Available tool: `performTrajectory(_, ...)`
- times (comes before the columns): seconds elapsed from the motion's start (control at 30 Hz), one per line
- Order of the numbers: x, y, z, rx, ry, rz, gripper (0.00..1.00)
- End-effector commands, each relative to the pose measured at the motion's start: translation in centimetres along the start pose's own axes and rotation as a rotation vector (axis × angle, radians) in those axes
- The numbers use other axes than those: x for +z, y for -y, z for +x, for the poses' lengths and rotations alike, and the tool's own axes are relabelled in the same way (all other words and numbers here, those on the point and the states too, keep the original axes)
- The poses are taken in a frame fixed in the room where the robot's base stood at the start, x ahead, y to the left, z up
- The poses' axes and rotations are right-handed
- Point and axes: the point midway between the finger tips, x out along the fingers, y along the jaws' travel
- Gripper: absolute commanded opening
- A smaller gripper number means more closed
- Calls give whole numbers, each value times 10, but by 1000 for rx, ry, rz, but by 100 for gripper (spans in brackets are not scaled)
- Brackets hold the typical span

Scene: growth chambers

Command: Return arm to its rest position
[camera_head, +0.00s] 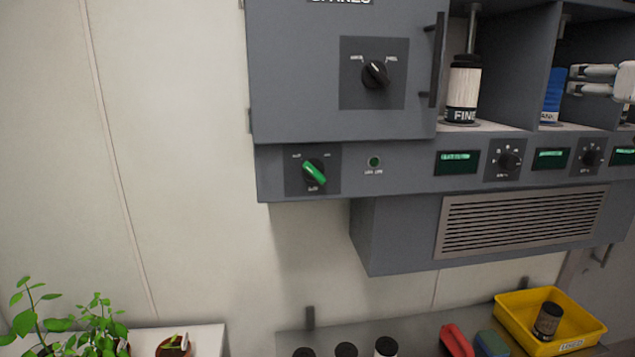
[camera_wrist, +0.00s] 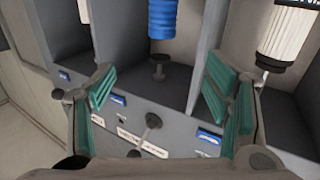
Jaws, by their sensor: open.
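My gripper (camera_wrist: 157,78) shows in the wrist view, with its two green-padded fingers spread wide apart and nothing between them. Beyond the fingers is the grey cabinet front (camera_wrist: 178,128) with its open compartments. A blue ribbed cylinder (camera_wrist: 162,18) is at the top middle of that view, past the fingertips. A white ribbed cylinder (camera_wrist: 286,38) with a black end is at the top right. Neither cylinder is held.
The head view shows a grey wall cabinet (camera_head: 300,70) with a green-handled knob (camera_head: 314,172) and a vent (camera_head: 520,222). Below are a yellow bin (camera_head: 575,338) holding a dark canister (camera_head: 547,320), a red item (camera_head: 456,341), and plants (camera_head: 100,322) at the lower left.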

Motion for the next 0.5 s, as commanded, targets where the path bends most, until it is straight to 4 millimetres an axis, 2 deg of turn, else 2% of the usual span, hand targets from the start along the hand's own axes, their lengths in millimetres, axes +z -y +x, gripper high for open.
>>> performTrajectory(0.03,11,20,-2,16,27,4,71)
performTrajectory(0.17,56,61,-21,64,172,7,71)
performTrajectory(0.27,103,95,-48,58,327,-1,71)
performTrajectory(0.37,152,131,-82,10,494,-19,71)
performTrajectory(0.5,215,176,-138,-107,719,-67,71)
